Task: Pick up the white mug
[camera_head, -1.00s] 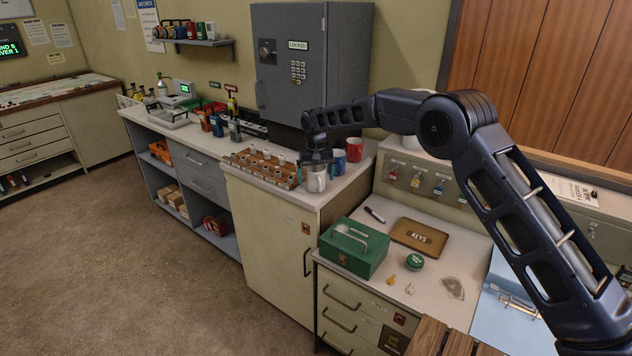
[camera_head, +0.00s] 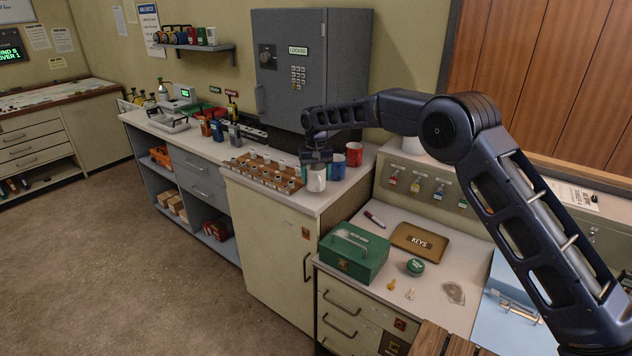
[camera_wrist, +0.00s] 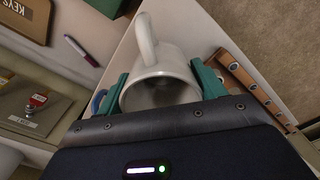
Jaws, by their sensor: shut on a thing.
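The white mug (camera_head: 316,181) is at the right end of the cream counter, under the end of my arm. My gripper (camera_head: 316,158) is above it in the head view. In the wrist view, the teal fingers of my gripper (camera_wrist: 161,88) are closed on opposite sides of the white mug (camera_wrist: 160,68). The mug's handle points up and away in that view, and its open mouth faces the camera. The mug looks upright and slightly raised, but any gap under its base is hard to make out.
A red mug (camera_head: 354,154) and a partly hidden blue mug (camera_head: 338,169) stand just behind and to the right. A wooden rack (camera_head: 262,173) of several small items is close on the left. A grey locked cabinet (camera_head: 307,70) rises behind. A lower desk holds a green box (camera_head: 352,254).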

